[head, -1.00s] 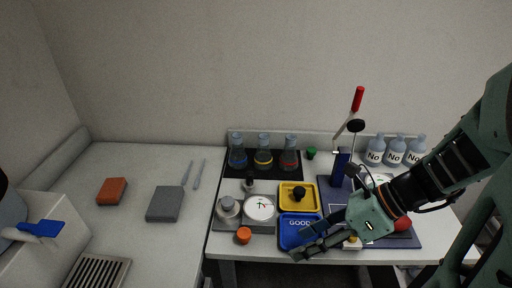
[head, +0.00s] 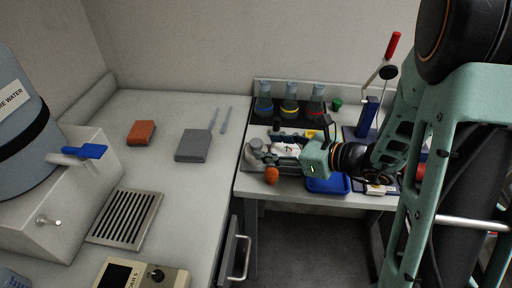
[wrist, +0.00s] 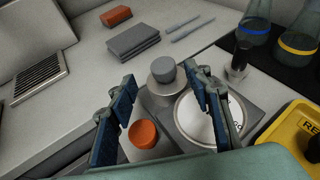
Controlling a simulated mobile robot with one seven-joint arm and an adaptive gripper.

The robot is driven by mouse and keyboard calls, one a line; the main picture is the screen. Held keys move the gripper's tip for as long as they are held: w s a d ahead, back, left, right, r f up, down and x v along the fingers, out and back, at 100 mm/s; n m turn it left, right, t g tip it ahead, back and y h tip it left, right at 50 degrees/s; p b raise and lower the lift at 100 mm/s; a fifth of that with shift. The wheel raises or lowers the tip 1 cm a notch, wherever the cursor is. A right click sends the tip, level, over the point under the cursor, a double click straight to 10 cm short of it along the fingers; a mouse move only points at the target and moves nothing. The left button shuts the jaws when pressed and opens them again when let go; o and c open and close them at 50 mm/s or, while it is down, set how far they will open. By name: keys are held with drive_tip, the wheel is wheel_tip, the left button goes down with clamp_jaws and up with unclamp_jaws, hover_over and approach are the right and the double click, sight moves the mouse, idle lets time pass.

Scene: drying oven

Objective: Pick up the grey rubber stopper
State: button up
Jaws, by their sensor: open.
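The grey rubber stopper (wrist: 165,70) appears to be the dark grey round piece on top of a lighter grey, metallic-looking round body (wrist: 166,88) in the wrist view. In the head view this pair (head: 255,144) is small, at the left end of the far table. My gripper (wrist: 161,76) is open and empty. In the wrist view its two blue-padded fingers are to the left and right of the stopper, with the right fingertip close to it. I cannot tell the height gap. In the head view my gripper (head: 272,152) reaches left over the table.
An orange stopper (wrist: 143,133) is close to the left finger. A round pale pan (wrist: 205,118) lies under the right finger. A dark-topped item (wrist: 238,62), coloured-ring flasks (wrist: 294,43) and a yellow tray (wrist: 297,127) are to the right. The left bench has free room.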

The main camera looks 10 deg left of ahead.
sight(260, 144)
drive_tip(key=x, duration=0.5)
drive_tip(key=shift+w+a+f, duration=0.2)
drive_tip(key=shift+w, duration=0.15)
drive_tip(key=c, duration=1.1)
wheel_tip(260, 144, up, 10)
drive_tip(key=shift+f+p, duration=0.1)
drive_tip(key=shift+p, duration=0.75)
drive_tip(key=shift+c, duration=0.2)
drive_tip(key=shift+d, duration=0.15)
drive_tip(key=shift+m+t+h, duration=0.4)
drive_tip(key=shift+t, duration=0.2)
drive_tip(key=d+f, duration=0.1)
drive_tip(key=d, duration=0.3)
drive_tip(key=w+d+f, duration=0.1)
drive_tip(key=d, duration=0.3)
drive_tip(key=w+d+f, duration=0.1)
drive_tip(key=d, duration=0.3)
drive_tip(key=shift+w+d, duration=0.1)
drive_tip(key=shift+d, duration=0.2)
drive_tip(key=s+d+f+m, duration=0.1)
drive_tip(key=s+d+f, duration=0.1)
drive_tip(key=d, duration=0.9)
wheel_tip(260, 144, up, 6)
drive_tip(key=p, duration=1.3)
drive_tip(key=shift+r+t, duration=0.25)
drive_tip(key=shift+t, duration=0.15)
